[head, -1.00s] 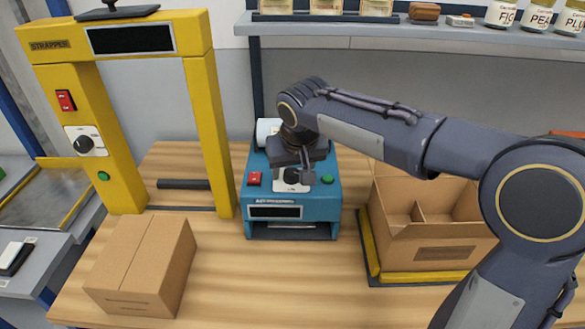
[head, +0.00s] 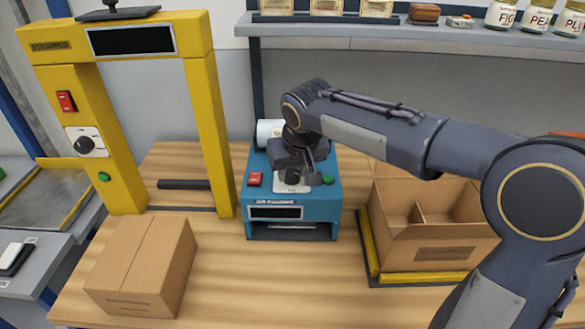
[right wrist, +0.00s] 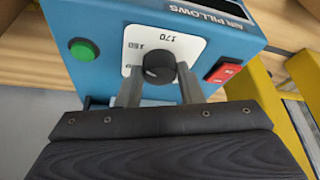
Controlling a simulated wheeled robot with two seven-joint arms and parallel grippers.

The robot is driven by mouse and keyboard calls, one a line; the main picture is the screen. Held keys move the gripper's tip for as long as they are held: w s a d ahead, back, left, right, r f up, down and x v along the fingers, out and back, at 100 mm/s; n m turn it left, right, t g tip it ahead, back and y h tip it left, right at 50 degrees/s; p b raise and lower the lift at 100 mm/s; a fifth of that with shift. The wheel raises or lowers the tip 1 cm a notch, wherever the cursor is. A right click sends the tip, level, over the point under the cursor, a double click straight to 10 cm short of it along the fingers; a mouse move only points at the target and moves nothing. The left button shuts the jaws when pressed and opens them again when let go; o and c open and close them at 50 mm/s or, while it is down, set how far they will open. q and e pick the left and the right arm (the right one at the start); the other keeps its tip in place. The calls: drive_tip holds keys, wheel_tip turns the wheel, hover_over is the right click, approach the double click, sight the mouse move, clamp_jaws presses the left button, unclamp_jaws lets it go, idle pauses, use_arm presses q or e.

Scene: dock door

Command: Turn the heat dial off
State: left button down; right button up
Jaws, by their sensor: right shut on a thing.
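The blue air pillows machine (head: 257,211) stands on the wooden bench; its front also shows in the right wrist view (right wrist: 88,20). Its black round dial (right wrist: 160,66) sits on a white plate (right wrist: 190,46) with numbers including 160 and 170. A pale mark on the dial points to the left in the right wrist view, towards the lower numbers. My right gripper (right wrist: 160,88) is shut on this dial, one finger on each side. In the head view the right gripper (head: 292,178) mostly hides the dial. My left gripper is not in view.
A red switch (head: 255,179) and a green button (head: 328,180) flank the dial. The yellow strapper (head: 102,110) with its own dial (head: 86,144) stands left. A closed carton (head: 140,267) and an open divided carton (head: 440,247) flank the machine. Bench front is clear between them.

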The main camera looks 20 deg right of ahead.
drive_tip(key=n+y+p, duration=0.1)
drive_tip(key=n, duration=0.2)
drive_tip(key=n+y+p, duration=0.1)
drive_tip(key=n, duration=0.1)
drive_tip(key=shift+w+d+r+n+g, duration=0.1)
drive_tip(key=shift+d+n+g, duration=0.1)
drive_tip(key=shift+n+g, duration=0.2)
drive_tip(key=n+g+y+p, duration=0.1)
drive_tip(key=n, duration=0.2)
drive_tip(key=n+y+p, duration=0.1)
drive_tip(key=n, duration=0.2)
drive_tip(key=shift+w+d+g+p, duration=0.1)
drive_tip(key=shift+w+g+p, duration=0.05)
drive_tip(key=shift+g+p, duration=0.25)
drive_tip(key=n+g+p, duration=0.1)
drive_tip(key=n, duration=0.2)
drive_tip(key=n+g+p, duration=0.1)
drive_tip(key=n, duration=0.1)
drive_tip(key=shift+w+n, duration=0.15)
drive_tip(key=shift+n, duration=0.25)
drive_tip(key=n+g+p, duration=0.1)
drive_tip(key=n, duration=0.1)
drive_tip(key=n+g+p, duration=0.1)
drive_tip(key=n+p, duration=0.1)
drive_tip(key=n, duration=0.1)
drive_tip(key=shift+w, duration=0.1)
drive_tip(key=shift+n, duration=0.4)
drive_tip(key=o, duration=1)
drive_tip(key=shift+c, duration=0.2)
